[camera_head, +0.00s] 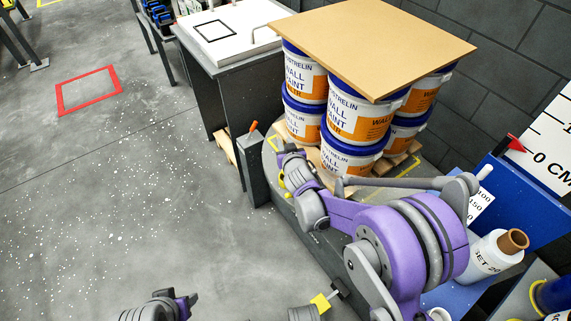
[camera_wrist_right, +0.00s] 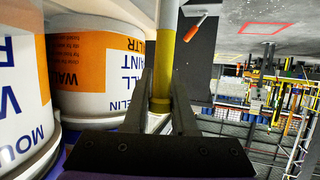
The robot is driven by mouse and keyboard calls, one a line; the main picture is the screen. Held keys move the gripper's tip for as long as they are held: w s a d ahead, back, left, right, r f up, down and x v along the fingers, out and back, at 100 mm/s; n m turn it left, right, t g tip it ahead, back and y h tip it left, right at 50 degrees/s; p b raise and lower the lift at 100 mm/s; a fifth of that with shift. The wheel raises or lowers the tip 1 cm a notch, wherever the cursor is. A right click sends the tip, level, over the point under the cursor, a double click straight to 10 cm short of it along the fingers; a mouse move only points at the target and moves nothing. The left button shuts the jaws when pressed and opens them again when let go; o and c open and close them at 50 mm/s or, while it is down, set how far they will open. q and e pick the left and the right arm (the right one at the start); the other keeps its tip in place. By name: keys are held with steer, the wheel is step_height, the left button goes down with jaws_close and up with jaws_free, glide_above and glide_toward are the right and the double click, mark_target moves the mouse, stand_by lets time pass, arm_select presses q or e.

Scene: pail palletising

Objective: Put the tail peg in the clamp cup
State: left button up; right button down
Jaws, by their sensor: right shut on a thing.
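My right gripper (camera_head: 284,172) is at the end of the purple arm, low beside the stacked pails. In the right wrist view its two dark fingers (camera_wrist_right: 163,100) are shut on an upright yellow rod with a grey-green upper part, apparently the tail peg (camera_wrist_right: 164,72). In the head view only small yellow bits show at the gripper, and the peg's full shape is hidden. I cannot identify the clamp cup with certainty. A grey cylinder (camera_head: 303,313) with a yellow tab shows at the bottom edge. Part of my left arm's end (camera_head: 165,306) shows at the bottom; its fingers are unclear.
Wall paint pails (camera_head: 352,119) stand stacked under a brown board (camera_head: 372,40), close beside my right gripper. A dark narrow box (camera_head: 252,172) with an orange-tipped stick stands to its left.

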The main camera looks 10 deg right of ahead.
steer(key=shift+f+b, duration=0.75)
steer(key=shift+f, duration=2)
steer(key=shift+f, duration=0.2)
steer(key=c, duration=0.7)
jaws_free()
steer(key=shift+r, duration=0.15)
